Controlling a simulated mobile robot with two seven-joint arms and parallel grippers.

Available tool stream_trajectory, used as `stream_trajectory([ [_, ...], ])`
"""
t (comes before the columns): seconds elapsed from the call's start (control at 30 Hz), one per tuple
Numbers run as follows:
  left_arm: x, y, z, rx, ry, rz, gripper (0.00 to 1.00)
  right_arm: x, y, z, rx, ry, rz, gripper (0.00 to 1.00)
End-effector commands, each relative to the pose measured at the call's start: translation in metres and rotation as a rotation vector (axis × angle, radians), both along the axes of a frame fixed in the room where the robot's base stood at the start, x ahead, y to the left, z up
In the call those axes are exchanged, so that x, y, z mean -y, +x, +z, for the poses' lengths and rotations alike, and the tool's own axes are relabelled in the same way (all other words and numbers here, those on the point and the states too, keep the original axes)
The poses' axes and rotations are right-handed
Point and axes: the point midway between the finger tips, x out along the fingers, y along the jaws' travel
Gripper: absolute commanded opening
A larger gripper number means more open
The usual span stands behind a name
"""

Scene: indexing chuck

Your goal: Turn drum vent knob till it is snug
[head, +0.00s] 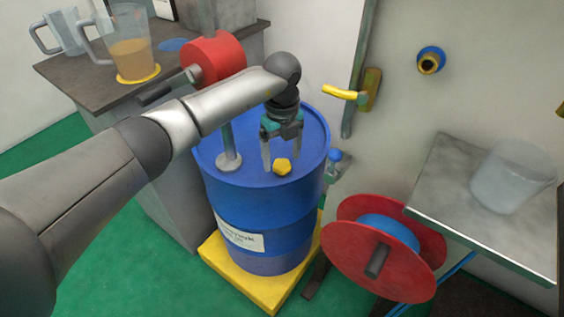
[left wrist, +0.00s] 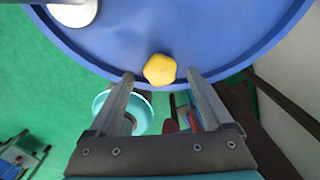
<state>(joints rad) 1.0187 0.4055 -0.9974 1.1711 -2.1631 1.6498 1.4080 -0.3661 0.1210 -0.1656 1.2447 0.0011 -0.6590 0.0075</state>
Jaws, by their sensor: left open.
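The yellow drum vent knob (head: 282,166) sits on top of the blue drum (head: 245,208), near the front of its lid. In the left wrist view the lobed knob (left wrist: 160,69) lies just beyond the fingertips, roughly centred between them. My left gripper (head: 267,166) points down over the lid with its fingers apart, and they do not close on the knob. In the left wrist view the open fingers (left wrist: 160,76) have nothing between them. I cannot tell how high the tips are above the lid. My right gripper does not show.
A red-headed pump (head: 213,58) on a post stands on the lid left of my gripper. The drum is on a yellow pallet (head: 272,295). A red reel (head: 347,245) and a metal shelf (head: 450,190) with a clear bucket (head: 512,172) stand to the right. A yellow-handled lever (head: 341,92) is on the wall.

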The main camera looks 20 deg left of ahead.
Motion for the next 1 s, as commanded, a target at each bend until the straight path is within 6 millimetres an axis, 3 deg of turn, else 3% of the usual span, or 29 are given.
stream_trajectory([
  [0.2, 0.001, 0.000, -0.015, 0.001, -0.002, 0.000, 0.84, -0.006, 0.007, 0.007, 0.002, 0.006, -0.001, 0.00],
  [0.6, 0.001, 0.000, -0.017, 0.000, -0.001, 0.000, 0.83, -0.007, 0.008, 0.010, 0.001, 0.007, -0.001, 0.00],
  [1.0, 0.000, 0.000, -0.017, 0.001, -0.001, 0.000, 0.38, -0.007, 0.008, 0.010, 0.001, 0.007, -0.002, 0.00],
])
